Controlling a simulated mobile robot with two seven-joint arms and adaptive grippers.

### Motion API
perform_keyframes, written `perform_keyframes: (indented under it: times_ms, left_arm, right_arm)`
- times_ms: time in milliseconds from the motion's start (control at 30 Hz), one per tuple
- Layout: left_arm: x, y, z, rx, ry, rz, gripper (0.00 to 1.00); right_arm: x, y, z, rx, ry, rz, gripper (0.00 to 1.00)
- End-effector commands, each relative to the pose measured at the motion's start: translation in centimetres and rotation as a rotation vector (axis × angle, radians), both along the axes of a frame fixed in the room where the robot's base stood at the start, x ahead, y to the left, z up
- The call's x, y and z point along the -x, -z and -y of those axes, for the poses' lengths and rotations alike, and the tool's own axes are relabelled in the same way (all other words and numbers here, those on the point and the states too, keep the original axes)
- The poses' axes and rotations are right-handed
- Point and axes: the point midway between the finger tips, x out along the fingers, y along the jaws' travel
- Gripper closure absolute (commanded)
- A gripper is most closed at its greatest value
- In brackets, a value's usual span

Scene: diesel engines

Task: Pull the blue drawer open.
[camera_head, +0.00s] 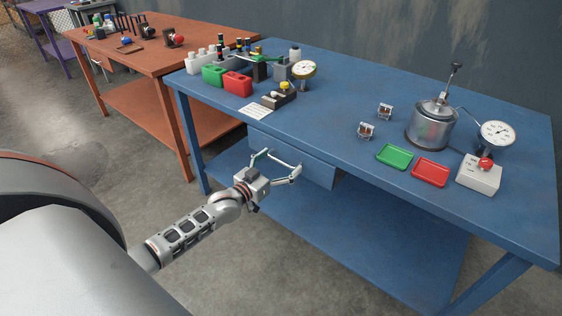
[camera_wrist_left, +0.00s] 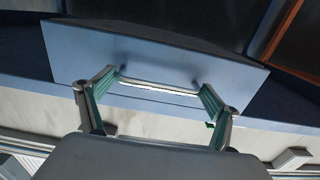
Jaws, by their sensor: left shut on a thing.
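The blue drawer (camera_head: 318,170) hangs under the front edge of the blue workbench. Its front panel also shows in the left wrist view (camera_wrist_left: 150,48). A pale bar handle (camera_wrist_left: 158,86) runs across the panel. My left gripper (camera_head: 282,160) is at the drawer front with its two fingers spread wide. In the left wrist view its fingertips (camera_wrist_left: 158,79) are at the two ends of the handle, and it is shut on the handle. The drawer front looks close to the bench edge; any small gap is hard to tell. My right gripper is not in view.
The blue workbench (camera_head: 330,115) carries a metal pot (camera_head: 432,128), a green tray (camera_head: 394,157), a red tray (camera_head: 430,172) and a red-button box (camera_head: 479,177). Its lower shelf (camera_head: 370,225) lies below the drawer. An orange bench (camera_head: 125,58) stands at left. Floor before the drawer is clear.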

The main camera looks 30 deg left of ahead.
Motion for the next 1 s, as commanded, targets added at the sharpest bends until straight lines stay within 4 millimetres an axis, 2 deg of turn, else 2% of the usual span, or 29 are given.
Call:
perform_keyframes:
  times_ms: [167, 267, 467, 600, 800, 1000]
  left_arm:
    - [2.3, -0.5, 0.0, 0.000, 0.002, 0.001, 0.48]
    - [4.5, -0.6, -0.2, -0.001, 0.002, 0.001, 0.48]
    - [10.4, -0.6, -0.6, 0.000, 0.002, -0.002, 0.48]
    - [15.1, -0.4, -1.0, 0.001, 0.002, -0.006, 0.48]
    - [20.9, -0.2, -1.4, 0.002, 0.002, -0.006, 0.48]
    - [24.9, -0.1, -1.7, 0.001, 0.002, -0.004, 0.48]
  right_arm:
    - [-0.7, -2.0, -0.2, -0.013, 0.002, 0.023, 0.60]
    - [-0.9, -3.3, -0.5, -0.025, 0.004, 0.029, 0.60]
    - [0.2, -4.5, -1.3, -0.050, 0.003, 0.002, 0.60]
    - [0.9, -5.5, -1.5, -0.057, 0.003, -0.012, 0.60]
    - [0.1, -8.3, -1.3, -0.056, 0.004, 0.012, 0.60]
    - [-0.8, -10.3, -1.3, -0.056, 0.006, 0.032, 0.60]
